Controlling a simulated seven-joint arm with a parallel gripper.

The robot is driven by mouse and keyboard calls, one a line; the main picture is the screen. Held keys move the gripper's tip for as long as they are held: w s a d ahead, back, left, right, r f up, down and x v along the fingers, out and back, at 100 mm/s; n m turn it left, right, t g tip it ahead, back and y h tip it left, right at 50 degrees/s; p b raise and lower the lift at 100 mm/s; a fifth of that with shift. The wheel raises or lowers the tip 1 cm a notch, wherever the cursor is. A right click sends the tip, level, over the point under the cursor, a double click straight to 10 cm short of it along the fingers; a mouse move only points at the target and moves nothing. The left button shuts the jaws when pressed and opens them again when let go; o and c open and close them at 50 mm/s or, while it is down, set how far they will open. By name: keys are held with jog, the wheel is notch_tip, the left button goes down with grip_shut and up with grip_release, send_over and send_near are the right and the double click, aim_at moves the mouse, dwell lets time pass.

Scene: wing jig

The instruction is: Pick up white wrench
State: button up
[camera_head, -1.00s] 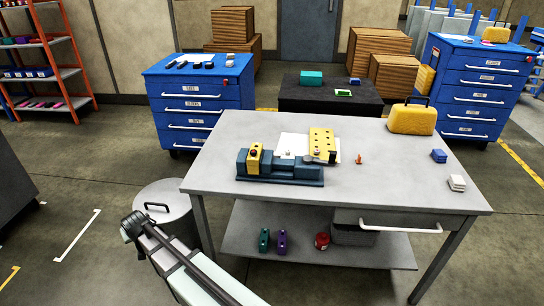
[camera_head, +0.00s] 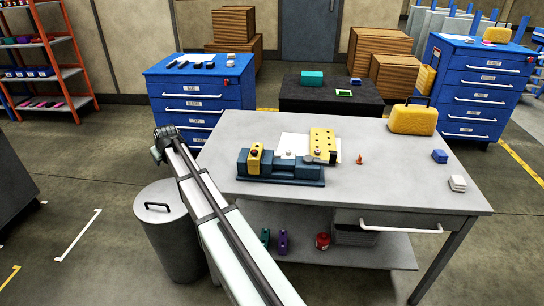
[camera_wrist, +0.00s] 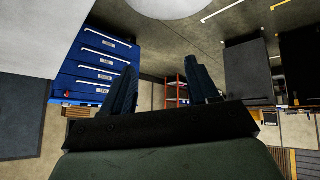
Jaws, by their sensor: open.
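I cannot make out a white wrench in either view. The grey workbench (camera_head: 400,180) carries a blue vise-like jig (camera_head: 280,168) with a yellow block, a white sheet (camera_head: 291,142) and a yellow plate with holes (camera_head: 321,140). A small white piece lies on the sheet, too small to identify. My gripper (camera_wrist: 163,75) shows in the wrist view, its two dark fingers spread with nothing between them. It does not show clearly in the head view, where my arm rises along the bench's left side.
A grey lidded bin (camera_head: 170,240) stands left of the bench, close to my arm. A blue drawer cabinet (camera_head: 197,95) is behind. The bench's front middle is clear.

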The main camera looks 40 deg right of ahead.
jog(key=s+d+r+n+g+y, duration=0.1)
jog(key=s+d+n, duration=0.15)
jog(key=d, duration=0.95)
jog(key=s+d+r+n+g, duration=0.15)
jog(key=s+d, duration=0.25)
jog(key=d, duration=0.9)
jog(key=s+d+r+n+g+y, duration=0.1)
jog(key=s+d, duration=0.2)
jog(key=d, duration=0.9)
jog(key=n+g+y, duration=0.1)
jog(key=n, duration=0.1)
send_over(280, 153)
notch_tip(280, 153, down, 6)
jog(key=shift+s+f, duration=0.15)
jog(key=shift+f, duration=0.1)
jog(key=shift+a+x, duration=0.15)
jog(key=shift+x, duration=1.15)
jog(key=shift+a+x, duration=0.15)
jog(key=shift+x, duration=1.15)
jog(key=shift+r, duration=0.1)
grip_shut()
